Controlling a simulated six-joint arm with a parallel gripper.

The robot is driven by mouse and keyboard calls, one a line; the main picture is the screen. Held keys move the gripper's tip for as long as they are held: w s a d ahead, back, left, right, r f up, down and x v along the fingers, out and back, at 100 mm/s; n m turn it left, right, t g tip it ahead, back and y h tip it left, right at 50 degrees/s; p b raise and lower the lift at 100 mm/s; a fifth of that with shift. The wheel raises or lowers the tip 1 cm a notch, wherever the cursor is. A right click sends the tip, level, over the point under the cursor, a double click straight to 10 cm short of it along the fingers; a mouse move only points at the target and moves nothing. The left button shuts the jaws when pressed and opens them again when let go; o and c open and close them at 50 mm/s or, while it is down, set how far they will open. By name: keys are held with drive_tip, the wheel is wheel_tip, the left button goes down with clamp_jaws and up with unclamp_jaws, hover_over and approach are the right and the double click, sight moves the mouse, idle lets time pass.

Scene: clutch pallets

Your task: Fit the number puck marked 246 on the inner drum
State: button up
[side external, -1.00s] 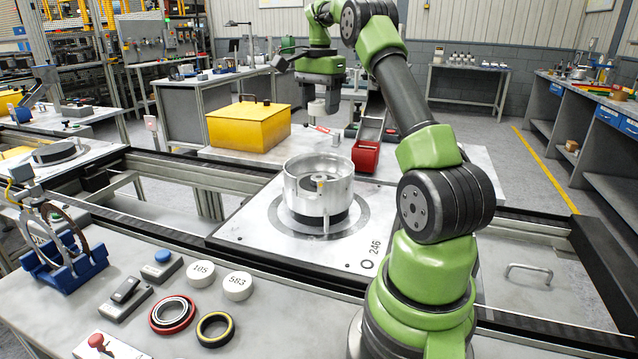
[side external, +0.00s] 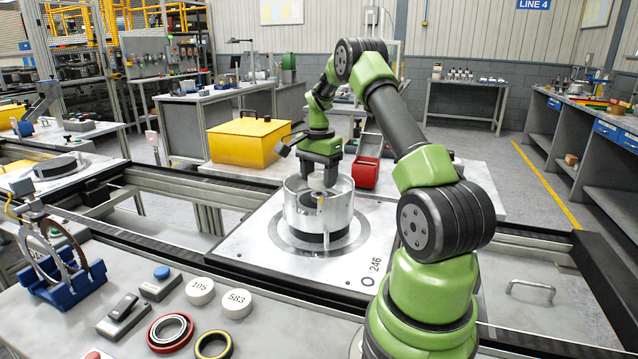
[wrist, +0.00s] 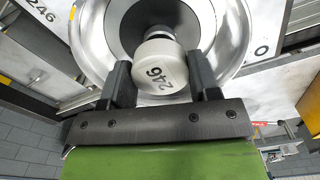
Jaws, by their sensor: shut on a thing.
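My gripper (wrist: 158,82) is shut on the white number puck (wrist: 160,68), whose black 246 shows in the wrist view. In the side view my gripper (side external: 321,178) points down and holds the puck (side external: 329,180) at the mouth of the silver outer drum (side external: 325,222); whether its lower part is inside the rim is hard to tell. The inner drum (wrist: 143,18) shows as a dark round body inside the silver ring in the wrist view, partly behind the puck. I cannot tell whether puck and inner drum touch.
The drum stands on a white pallet (side external: 250,238) marked 246. White pucks marked 105 (side external: 200,290) and 583 (side external: 237,303) lie on the front bench beside a red ring (side external: 170,333). A yellow box (side external: 240,142) and a red bin (side external: 365,171) stand behind the drum.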

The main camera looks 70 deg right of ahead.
sight(319, 176)
drive_tip(key=shift+f, duration=0.95)
drive_tip(key=shift+f, duration=0.4)
drive_tip(key=shift+f, duration=0.2)
drive_tip(key=o, duration=0.9)
drive_tip(key=shift+r, duration=0.1)
